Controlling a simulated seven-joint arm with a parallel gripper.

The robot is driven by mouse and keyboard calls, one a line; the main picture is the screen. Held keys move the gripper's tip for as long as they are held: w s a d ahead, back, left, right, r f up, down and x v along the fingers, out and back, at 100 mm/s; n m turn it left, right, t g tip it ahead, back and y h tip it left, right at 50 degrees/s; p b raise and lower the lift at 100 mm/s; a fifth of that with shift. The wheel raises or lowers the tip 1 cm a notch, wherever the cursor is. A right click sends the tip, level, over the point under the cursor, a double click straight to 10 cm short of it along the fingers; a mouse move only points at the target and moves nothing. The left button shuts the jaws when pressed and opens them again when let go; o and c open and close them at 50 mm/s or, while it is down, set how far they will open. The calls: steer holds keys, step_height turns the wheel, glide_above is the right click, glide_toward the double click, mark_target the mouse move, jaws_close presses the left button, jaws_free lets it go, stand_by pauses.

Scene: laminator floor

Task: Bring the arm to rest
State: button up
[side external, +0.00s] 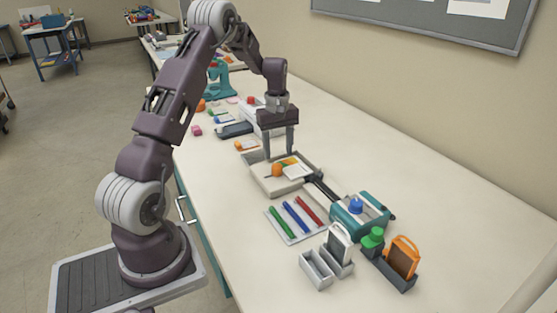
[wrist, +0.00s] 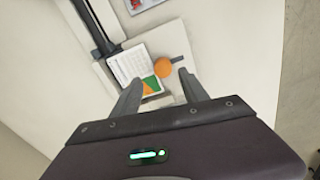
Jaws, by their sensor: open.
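My gripper (side external: 278,150) hangs with its fingers pointing down over a shallow pale tray (side external: 267,187). In the wrist view my gripper (wrist: 156,88) shows two fingers spread apart with nothing held between them. An orange ball-like item (side external: 277,170) is in the tray, and it also shows in the wrist view (wrist: 163,68). A white printed card (side external: 297,171) lies beside it, also in the wrist view (wrist: 126,64). A green and orange piece (wrist: 151,84) lies close to one finger. How far the fingertips are above these things is hard to tell.
A teal laminator-like device (side external: 347,222) stands right of the tray. Green, blue and red markers (side external: 297,216) lie on a white holder in front. Grey bins (side external: 318,268) and an orange-framed item (side external: 403,257) stand at the near end. The table's right side is clear.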

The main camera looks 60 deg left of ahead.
step_height(320, 180, up, 2)
steer(key=shift+r, duration=0.1)
steer(key=s+d+r+m+t, duration=0.1)
steer(key=s+d+r+m, duration=0.15)
steer(key=d+r, duration=0.5)
steer(key=s+d+r+m+t, duration=0.15)
steer(key=d+r+m, duration=0.25)
steer(key=d+r, duration=0.4)
steer(key=s+d+m+t, duration=0.1)
steer(key=s+d+m, duration=0.4)
steer(key=s, duration=0.5)
steer(key=s+d+r+m+t, duration=0.1)
steer(key=s+d+m, duration=0.3)
steer(key=s+d, duration=0.5)
steer(key=shift+s+d+r+m+t, duration=0.35)
steer(key=shift+s+t, duration=0.1)
steer(key=shift+s, duration=0.25)
steer(key=shift+a, duration=0.1)
